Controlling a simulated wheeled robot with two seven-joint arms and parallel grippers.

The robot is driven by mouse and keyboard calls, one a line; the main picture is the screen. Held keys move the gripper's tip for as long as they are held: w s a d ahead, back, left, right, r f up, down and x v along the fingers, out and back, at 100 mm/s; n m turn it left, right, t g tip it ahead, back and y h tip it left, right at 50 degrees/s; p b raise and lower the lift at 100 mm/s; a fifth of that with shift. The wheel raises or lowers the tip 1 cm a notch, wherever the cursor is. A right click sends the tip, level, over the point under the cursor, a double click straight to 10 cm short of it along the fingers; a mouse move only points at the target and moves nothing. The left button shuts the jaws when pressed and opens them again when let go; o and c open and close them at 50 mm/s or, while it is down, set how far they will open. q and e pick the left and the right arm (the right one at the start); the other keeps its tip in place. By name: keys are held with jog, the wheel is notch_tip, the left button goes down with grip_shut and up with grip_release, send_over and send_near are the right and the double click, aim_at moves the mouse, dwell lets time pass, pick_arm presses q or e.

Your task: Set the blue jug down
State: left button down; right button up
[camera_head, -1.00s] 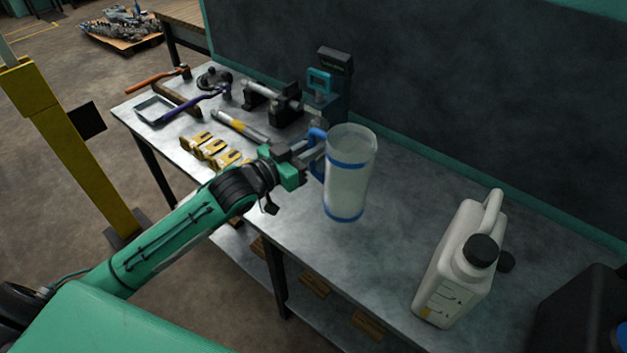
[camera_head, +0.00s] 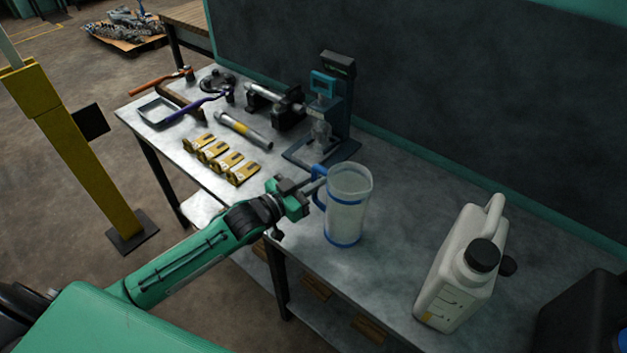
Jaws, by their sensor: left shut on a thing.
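The blue jug (camera_head: 347,207) is a clear, upright cylinder with blue bands and a blue handle on its left side. It is at the middle of the metal workbench (camera_head: 390,240), near the front edge. My left gripper (camera_head: 314,188) comes in from the left and is shut on the jug's handle. The jug's base looks at or very close to the bench top; I cannot tell whether it touches. My right gripper is not in view.
A white canister (camera_head: 463,265) with a black cap stands to the right. Several yellow brackets (camera_head: 222,160), a grey tube (camera_head: 243,131) and a device with a teal display (camera_head: 323,86) are behind and left. Bench between jug and canister is clear.

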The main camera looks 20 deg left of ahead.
pick_arm(q)
jog(key=c, duration=1.4)
grip_release()
jog(key=shift+f, duration=0.1)
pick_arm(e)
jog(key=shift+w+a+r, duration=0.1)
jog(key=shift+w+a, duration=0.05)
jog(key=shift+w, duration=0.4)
pick_arm(q)
jog(key=shift+r, duration=0.2)
jog(key=shift+s+a+f, duration=0.1)
jog(key=shift+s+a, duration=0.05)
jog(key=shift+s, duration=0.05)
jog(key=b+v, duration=0.1)
jog(key=v, duration=1)
jog(key=shift+s, duration=0.25)
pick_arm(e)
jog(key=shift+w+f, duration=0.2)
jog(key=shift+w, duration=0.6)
pick_arm(q)
jog(key=shift+a, duration=0.15)
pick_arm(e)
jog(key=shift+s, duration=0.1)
